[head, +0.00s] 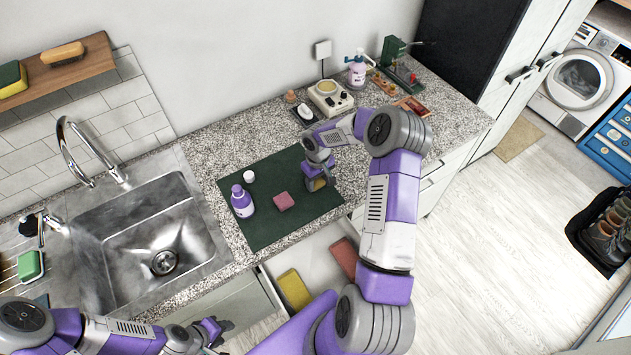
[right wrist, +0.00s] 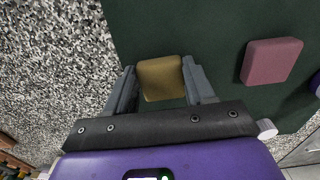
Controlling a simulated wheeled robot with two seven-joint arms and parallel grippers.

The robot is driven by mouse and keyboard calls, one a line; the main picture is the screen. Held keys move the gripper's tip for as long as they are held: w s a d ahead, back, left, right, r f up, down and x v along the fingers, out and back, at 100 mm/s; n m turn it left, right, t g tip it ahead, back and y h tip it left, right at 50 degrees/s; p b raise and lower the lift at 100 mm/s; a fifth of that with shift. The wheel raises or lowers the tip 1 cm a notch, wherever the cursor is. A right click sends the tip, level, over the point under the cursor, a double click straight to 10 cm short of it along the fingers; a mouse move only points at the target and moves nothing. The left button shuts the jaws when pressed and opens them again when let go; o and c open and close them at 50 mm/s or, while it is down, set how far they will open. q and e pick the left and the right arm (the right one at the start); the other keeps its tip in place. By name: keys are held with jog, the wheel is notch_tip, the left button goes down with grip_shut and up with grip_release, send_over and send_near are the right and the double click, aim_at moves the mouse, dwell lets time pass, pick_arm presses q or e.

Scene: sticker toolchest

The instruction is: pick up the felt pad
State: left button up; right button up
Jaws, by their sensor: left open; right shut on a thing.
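A small mustard-yellow pad (right wrist: 160,78) sits between the fingertips of my right gripper (right wrist: 158,84) in the right wrist view. A pink pad (head: 284,201) lies flat on the dark green mat (head: 265,232), apart from the gripper; it also shows in the right wrist view (right wrist: 271,61). I cannot tell from the surfaces which pad is felt. In the head view my right gripper (head: 319,184) is over the mat's right part, shut on the mustard-yellow pad, which is partly hidden there. My left gripper (head: 217,331) is open and empty at the lower left, away from the mat.
A purple bottle (head: 242,203) and a small white cap (head: 249,176) stand on the mat's left side. A sink (head: 150,240) is to the left. A cream device (head: 330,97), spray bottle (head: 357,72) and green tool (head: 394,50) stand behind. The mat's front is clear.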

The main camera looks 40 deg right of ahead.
aim_at(317, 183)
notch_tip(317, 183, up, 10)
dwell(0.6)
